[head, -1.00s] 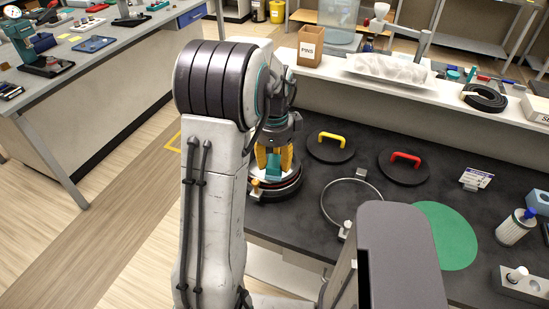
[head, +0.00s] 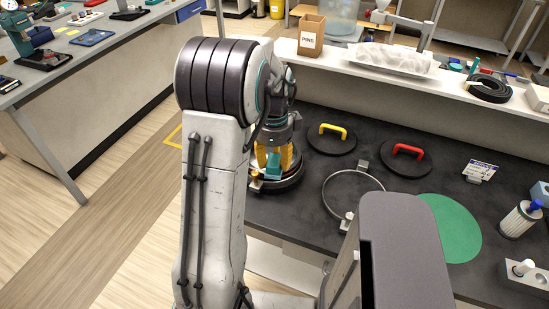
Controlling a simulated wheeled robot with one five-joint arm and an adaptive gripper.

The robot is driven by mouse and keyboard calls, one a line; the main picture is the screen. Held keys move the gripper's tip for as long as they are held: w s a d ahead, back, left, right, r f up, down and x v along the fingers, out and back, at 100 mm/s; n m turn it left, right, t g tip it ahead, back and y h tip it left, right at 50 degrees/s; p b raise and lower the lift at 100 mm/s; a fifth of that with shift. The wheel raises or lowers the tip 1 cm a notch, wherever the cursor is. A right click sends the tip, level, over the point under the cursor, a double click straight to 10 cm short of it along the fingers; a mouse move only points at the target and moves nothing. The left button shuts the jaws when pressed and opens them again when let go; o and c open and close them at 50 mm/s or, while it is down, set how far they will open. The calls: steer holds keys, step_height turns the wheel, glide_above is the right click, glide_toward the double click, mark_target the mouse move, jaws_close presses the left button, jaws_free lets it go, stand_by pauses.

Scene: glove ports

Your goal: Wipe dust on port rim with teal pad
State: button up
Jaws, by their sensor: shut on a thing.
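My gripper (head: 273,160), with orange fingers, is shut on the teal pad (head: 272,168) and points down. The pad is low, over or against the round port rim (head: 291,181) at the left end of the dark bench. My arm hides the left part of the rim. I cannot tell whether the pad touches the rim, and no dust can be made out at this size.
A black lid with a yellow handle (head: 331,138) and one with a red handle (head: 405,160) lie right of the port. A metal ring clamp (head: 352,189), a green disc (head: 452,232) and a white cartridge (head: 520,219) lie further right. A raised shelf (head: 400,85) runs along the back.

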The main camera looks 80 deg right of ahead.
steer(key=shift+f+b, duration=0.85)
steer(key=shift+f, duration=0.15)
stand_by(0.3)
steer(key=shift+w, duration=0.15)
steer(key=shift+w+d+r, duration=0.1)
steer(key=shift+w+d, duration=0.1)
steer(key=shift+w, duration=0.55)
steer(key=shift+w+d+r, duration=0.1)
steer(key=shift+w+d, duration=0.1)
steer(key=shift+w, duration=0.5)
steer(key=shift+w+d+f+p, duration=0.15)
steer(key=shift+w+p, duration=0.15)
steer(key=shift+w, duration=0.25)
steer(key=shift+w+d, duration=0.25)
steer(key=shift+w, duration=0.8)
steer(key=shift+w+d, duration=0.25)
steer(key=shift+w, duration=0.75)
steer(key=shift+s, duration=0.1)
